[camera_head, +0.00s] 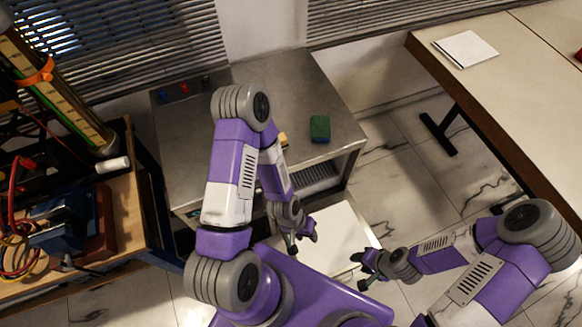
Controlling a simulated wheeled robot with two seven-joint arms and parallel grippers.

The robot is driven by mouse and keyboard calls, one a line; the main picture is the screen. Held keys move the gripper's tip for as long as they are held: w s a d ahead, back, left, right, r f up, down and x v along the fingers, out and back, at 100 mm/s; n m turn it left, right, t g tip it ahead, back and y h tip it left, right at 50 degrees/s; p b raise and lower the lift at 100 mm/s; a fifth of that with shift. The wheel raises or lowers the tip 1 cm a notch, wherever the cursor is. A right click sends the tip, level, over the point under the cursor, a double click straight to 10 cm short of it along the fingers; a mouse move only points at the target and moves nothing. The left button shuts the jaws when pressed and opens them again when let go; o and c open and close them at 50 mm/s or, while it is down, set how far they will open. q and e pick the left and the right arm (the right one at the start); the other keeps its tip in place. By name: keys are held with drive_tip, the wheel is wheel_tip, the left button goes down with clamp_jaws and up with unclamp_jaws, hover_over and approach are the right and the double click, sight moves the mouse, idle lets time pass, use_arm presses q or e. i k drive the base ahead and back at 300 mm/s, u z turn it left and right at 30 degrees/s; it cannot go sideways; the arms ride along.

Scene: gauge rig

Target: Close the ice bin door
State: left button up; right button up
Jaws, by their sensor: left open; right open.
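The ice bin is a low steel unit (330,93) in the middle of the view. Its front is open and a dark slatted interior (316,178) shows. The ice bin door appears to be the pale flat panel (338,228), which sticks out from the lower front, lowered open. My body hides its near part. My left gripper (301,243) is open and empty, over the left part of the panel in the picture. My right gripper (360,270) is open and empty, near the panel's right edge. I cannot tell whether either gripper touches it.
A green sponge-like block (320,128) lies on the steel top. A wooden bench (125,205) with cables and tools stands at the left. A table (520,85) with a white pad (466,49) stands at the right.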

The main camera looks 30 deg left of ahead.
sight(342, 229)
drive_tip(key=k, duration=2.8)
drive_tip(key=z, duration=0.7)
drive_tip(key=k, duration=0.8)
drive_tip(key=z, duration=0.65)
drive_tip(key=i, duration=1.65)
drive_tip(key=u, duration=1.1)
drive_tip(key=i, duration=1.25)
drive_tip(key=u, duration=1.55)
drive_tip(key=i, duration=0.3)
drive_tip(key=u, duration=0.2)
